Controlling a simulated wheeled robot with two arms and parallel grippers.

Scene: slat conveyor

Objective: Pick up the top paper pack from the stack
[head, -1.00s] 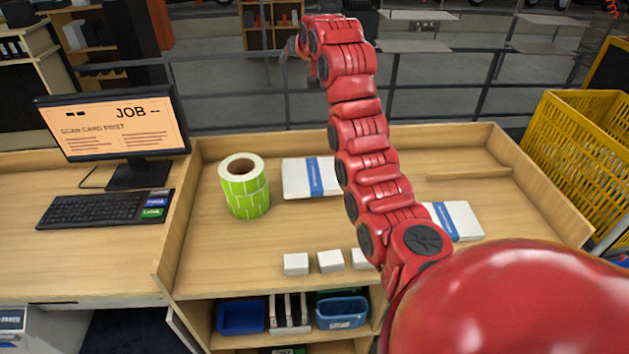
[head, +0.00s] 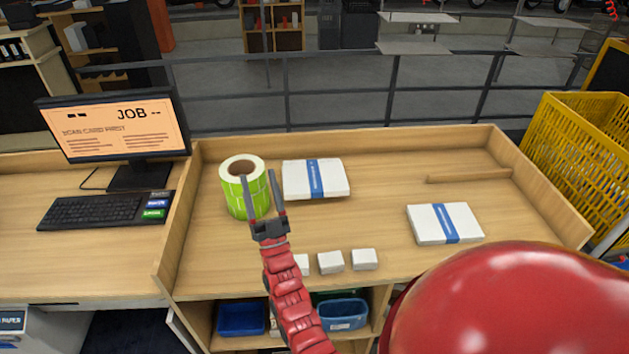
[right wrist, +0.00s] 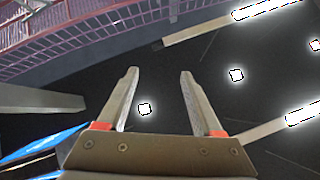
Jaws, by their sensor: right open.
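One white paper stack with a blue band (head: 333,180) lies near the back of the bench in the head view. Another white, blue-banded paper stack (head: 420,224) lies farther right and nearer. I cannot tell how many packs either has. My right gripper (head: 259,177) is open and empty, its fingers pointing up, left of the back stack and overlapping the green label roll in the picture. In the right wrist view the gripper (right wrist: 158,72) shows its two fingers apart with nothing between them, facing the ceiling. My left gripper is not in view.
A green label roll (head: 236,200) stands left of the back stack. Several small white boxes (head: 364,259) line the front edge. Raised wooden rims border the bench (head: 480,135). A monitor (head: 110,125) and keyboard (head: 95,209) are left; a yellow crate (head: 575,155) is right.

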